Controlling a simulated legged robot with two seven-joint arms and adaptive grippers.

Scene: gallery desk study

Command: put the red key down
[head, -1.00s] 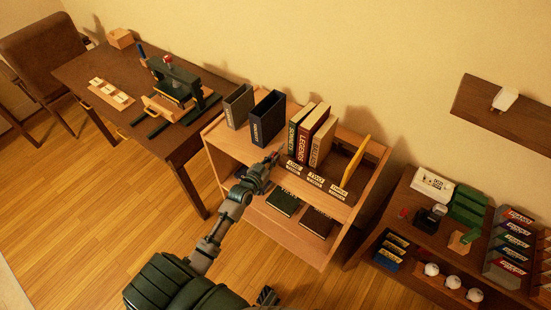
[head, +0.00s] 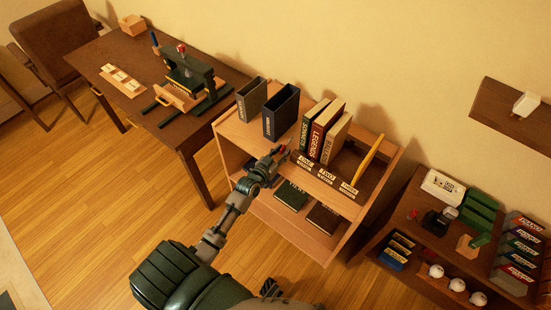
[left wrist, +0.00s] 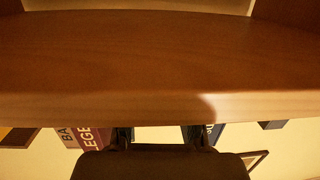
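My left gripper (head: 277,160) reaches the front edge of the wooden bookcase (head: 238,126), in front of the books. A small red thing that looks like the red key (head: 283,149) shows at its fingertips in the head view. It is too small to tell whether the fingers grip it or it rests on the top board. In the left wrist view the finger bases stand apart, but the board (left wrist: 160,65) hides the tips and no key shows. I cannot make out my right gripper.
A navy binder (head: 281,113) and a grey binder (head: 251,100) stand left of several upright books (head: 323,130). A yellow item (head: 369,158) leans at the right. A desk with a green press (head: 190,80) stands left. A low cabinet (head: 400,222) with small goods stands right.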

